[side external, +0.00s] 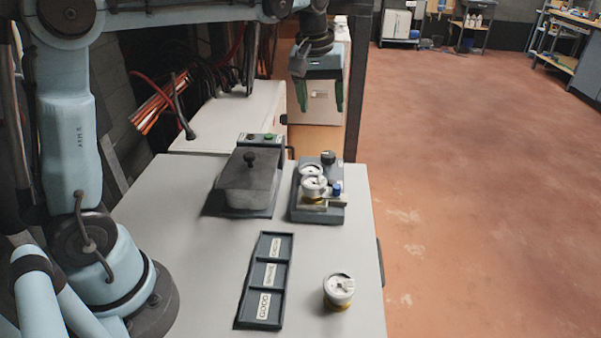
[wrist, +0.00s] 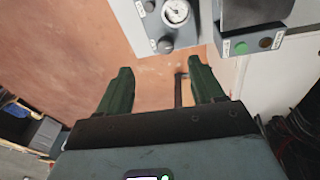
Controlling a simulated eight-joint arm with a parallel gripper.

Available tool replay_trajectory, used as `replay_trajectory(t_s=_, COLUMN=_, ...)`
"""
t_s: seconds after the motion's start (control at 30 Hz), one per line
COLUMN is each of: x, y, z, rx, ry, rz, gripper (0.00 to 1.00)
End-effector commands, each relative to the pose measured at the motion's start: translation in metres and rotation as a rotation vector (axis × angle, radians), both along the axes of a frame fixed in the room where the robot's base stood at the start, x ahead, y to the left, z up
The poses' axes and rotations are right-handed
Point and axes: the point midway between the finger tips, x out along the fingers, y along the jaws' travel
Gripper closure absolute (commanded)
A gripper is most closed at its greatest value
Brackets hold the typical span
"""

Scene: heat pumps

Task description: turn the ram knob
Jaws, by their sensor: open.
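A grey test unit (side external: 302,212) stands on the table's right part, with a black round knob (side external: 328,157) at its far end. I see no label naming the ram knob. The unit carries white round parts (side external: 313,186) and a blue cap (side external: 336,188). In the wrist view the dark knob (wrist: 165,45) sits at the panel's edge beside a white dial gauge (wrist: 175,11). My gripper (side external: 320,97) is open and empty, pointing down in the air beyond the unit's far end. In the wrist view my fingers (wrist: 160,66) are apart, with floor between them.
A dark lidded box (side external: 249,188) stands left of the unit, with a button box (side external: 261,139) behind it. A three-slot tray (side external: 263,280) and a white-topped part (side external: 339,289) are at the front. A dark post (side external: 358,80) rises right of my gripper.

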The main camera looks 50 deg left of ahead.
Motion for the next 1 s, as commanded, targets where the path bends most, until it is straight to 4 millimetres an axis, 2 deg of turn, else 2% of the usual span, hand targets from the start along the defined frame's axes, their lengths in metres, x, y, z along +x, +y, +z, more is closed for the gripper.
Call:
replay_trajectory(t_s=0.1, x=0.024, y=0.01, z=-0.01, rx=-0.02, ry=0.06, rz=0.096, gripper=0.33)
replay_trajectory(t_s=0.33, x=0.052, y=0.023, z=-0.031, rx=-0.042, ry=0.153, rz=0.247, gripper=0.33)
replay_trajectory(t_s=0.67, x=0.06, y=0.028, z=-0.048, rx=-0.048, ry=0.19, rz=0.307, gripper=0.33)
replay_trajectory(t_s=0.77, x=0.06, y=0.028, z=-0.059, rx=-0.047, ry=0.189, rz=0.306, gripper=0.33)
replay_trajectory(t_s=1.0, x=0.06, y=0.028, z=-0.101, rx=-0.047, ry=0.188, rz=0.305, gripper=0.33)
